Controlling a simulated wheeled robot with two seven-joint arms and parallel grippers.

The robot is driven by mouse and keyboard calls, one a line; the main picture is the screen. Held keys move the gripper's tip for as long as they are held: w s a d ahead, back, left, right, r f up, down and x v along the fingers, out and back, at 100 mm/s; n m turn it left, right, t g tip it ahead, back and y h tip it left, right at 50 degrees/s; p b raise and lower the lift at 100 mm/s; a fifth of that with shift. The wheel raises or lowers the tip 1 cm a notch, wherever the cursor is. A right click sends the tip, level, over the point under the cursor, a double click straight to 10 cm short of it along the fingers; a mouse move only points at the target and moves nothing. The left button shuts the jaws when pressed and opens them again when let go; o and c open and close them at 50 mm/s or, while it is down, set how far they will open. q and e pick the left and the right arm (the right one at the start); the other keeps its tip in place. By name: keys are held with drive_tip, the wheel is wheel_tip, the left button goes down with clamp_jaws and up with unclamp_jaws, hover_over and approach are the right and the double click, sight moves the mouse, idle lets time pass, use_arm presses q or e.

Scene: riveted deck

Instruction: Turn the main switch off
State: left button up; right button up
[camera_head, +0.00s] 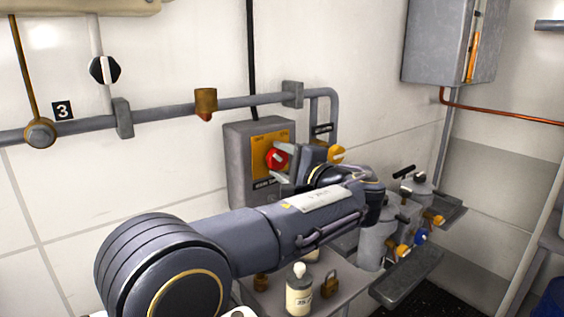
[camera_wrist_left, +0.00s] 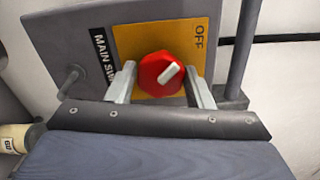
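The main switch is a red knob (camera_head: 275,159) on a yellow plate on the front of a grey wall box (camera_head: 238,165). In the left wrist view the red knob (camera_wrist_left: 157,76) has a white bar slanting toward the upper right. The word OFF stands at the plate's upper right corner there. My left gripper (camera_head: 284,161) is at the box; its open fingers (camera_wrist_left: 160,72) stand on either side of the knob, with a small gap at each side. I cannot tell whether they touch it. My right gripper is not in view.
A grey pipe (camera_head: 165,114) runs along the wall beside the box. Below my left arm, a white bottle (camera_head: 299,295) and a brass padlock (camera_head: 329,284) stand on a grey surface. Grey canisters (camera_head: 376,243) with coloured knobs are to the right. A cabinet (camera_head: 437,45) hangs upper right.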

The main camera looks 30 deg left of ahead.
use_arm(q)
drive_tip(key=o, duration=0.4)
drive_tip(key=shift+c, duration=0.2)
drive_tip(key=v, duration=0.8)
drive_tip(key=shift+b, duration=0.3)
